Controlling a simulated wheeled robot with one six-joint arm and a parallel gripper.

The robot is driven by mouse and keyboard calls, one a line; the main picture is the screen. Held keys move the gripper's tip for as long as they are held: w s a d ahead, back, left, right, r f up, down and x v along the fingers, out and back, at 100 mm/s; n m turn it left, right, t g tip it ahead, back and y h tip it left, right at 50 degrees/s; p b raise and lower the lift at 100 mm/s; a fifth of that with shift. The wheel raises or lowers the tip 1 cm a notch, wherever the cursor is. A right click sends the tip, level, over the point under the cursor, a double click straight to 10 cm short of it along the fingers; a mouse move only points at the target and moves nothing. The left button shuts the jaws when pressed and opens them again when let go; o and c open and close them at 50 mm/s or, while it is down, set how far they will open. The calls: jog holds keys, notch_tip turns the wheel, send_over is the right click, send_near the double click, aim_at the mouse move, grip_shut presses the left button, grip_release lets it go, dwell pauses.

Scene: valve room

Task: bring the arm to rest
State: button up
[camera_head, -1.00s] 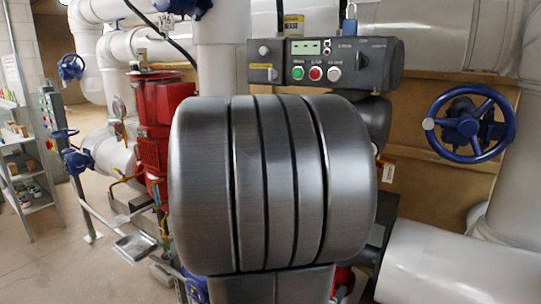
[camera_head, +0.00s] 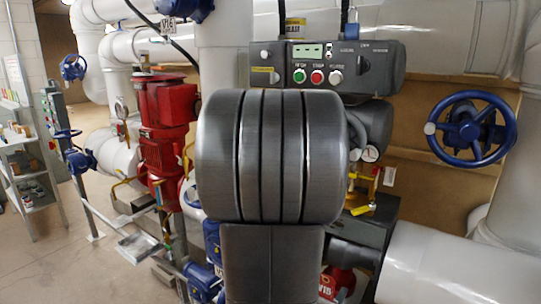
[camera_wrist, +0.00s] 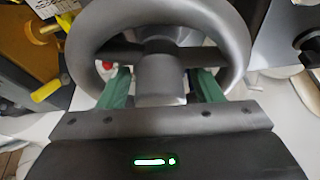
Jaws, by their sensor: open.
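My gripper (camera_wrist: 160,92) shows in the wrist view with its two green fingers apart, so it is open. A dark grey handwheel (camera_wrist: 236,40) fills the upper middle of that view, close to the fingers. Its hub (camera_wrist: 162,75) appears between the fingers, with spokes passing near them. I cannot tell whether the fingers touch it. In the head view a large dark grey link of my arm (camera_head: 270,155) stands in the middle and hides what lies behind it. My gripper is not seen there.
A control box (camera_head: 325,65) is mounted behind my arm. A blue handwheel (camera_head: 470,127) is at right, and a red motor or pump (camera_head: 162,125) at left. White pipes (camera_head: 450,262) run close at lower right. Open floor (camera_head: 50,255) lies at lower left, beside a shelf (camera_head: 30,175).

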jog(key=b+v, duration=0.2)
jog(key=v, duration=1.2)
jog(key=p+x, duration=0.2)
jog(key=x, duration=1.2)
jog(key=shift+d, duration=0.1)
jog(key=shift+w+f, duration=0.1)
jog(key=shift+f, duration=0.1)
jog(key=shift+r+n+b, duration=0.3)
jog(key=shift+n+b, duration=0.15)
jog(key=shift+n, duration=0.45)
